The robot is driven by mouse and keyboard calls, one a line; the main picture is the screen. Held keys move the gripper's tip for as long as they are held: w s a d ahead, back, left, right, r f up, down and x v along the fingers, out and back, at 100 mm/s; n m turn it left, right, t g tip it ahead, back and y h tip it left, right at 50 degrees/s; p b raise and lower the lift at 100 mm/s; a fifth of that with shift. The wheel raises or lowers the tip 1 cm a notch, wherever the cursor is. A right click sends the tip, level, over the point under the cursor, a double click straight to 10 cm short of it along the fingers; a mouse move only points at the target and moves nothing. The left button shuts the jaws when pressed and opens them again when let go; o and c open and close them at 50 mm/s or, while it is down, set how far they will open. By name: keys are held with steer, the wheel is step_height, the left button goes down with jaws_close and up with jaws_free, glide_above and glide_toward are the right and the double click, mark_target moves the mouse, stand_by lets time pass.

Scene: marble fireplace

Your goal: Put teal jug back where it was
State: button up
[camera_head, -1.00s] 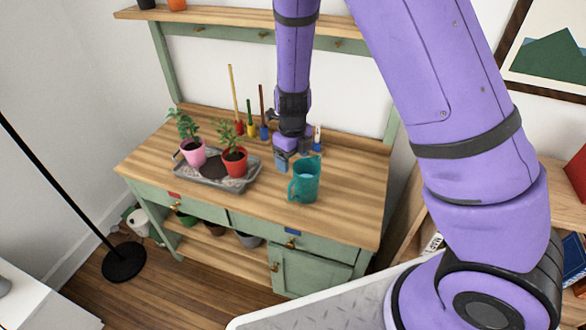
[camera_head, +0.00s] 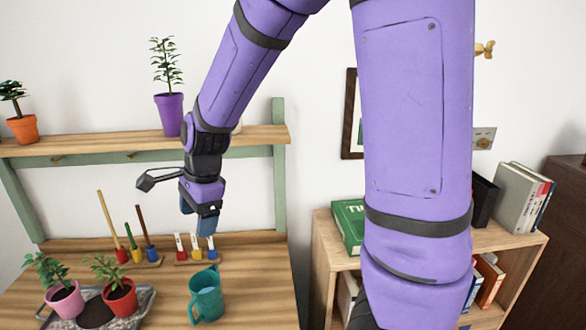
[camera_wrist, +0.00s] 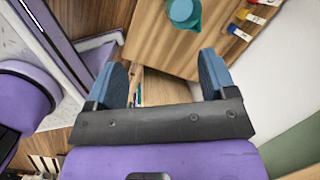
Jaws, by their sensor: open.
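The teal jug (camera_head: 206,295) stands upright on the wooden bench top, near its right part, with its handle toward the left. It also shows from above at the top of the wrist view (camera_wrist: 184,12). My gripper (camera_head: 198,222) is open and empty. It hangs above the bench, higher than the jug and apart from it. In the wrist view its two blue fingers (camera_wrist: 168,72) are spread with nothing between them.
A tray (camera_head: 140,304) with a pink pot (camera_head: 66,301) and a red pot (camera_head: 120,298) lies left of the jug. Tools in coloured holders (camera_head: 137,256) stand behind. An upper shelf (camera_head: 70,147) bears a purple pot (camera_head: 170,113). A bookshelf (camera_head: 325,250) stands right.

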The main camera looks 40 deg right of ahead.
steer(key=s+d+r+n+t+h, duration=0.1)
steer(key=s+d+r+n+t, duration=0.1)
steer(key=s+d+r+n, duration=0.2)
steer(key=s+d+r+n+t+h, duration=0.1)
steer(key=s+d+r+n, duration=0.3)
steer(key=s+r+n, duration=0.7)
steer(key=s+n, duration=0.3)
steer(key=s, duration=0.2)
steer(key=shift+s+t, duration=0.15)
steer(key=shift+t, duration=0.25)
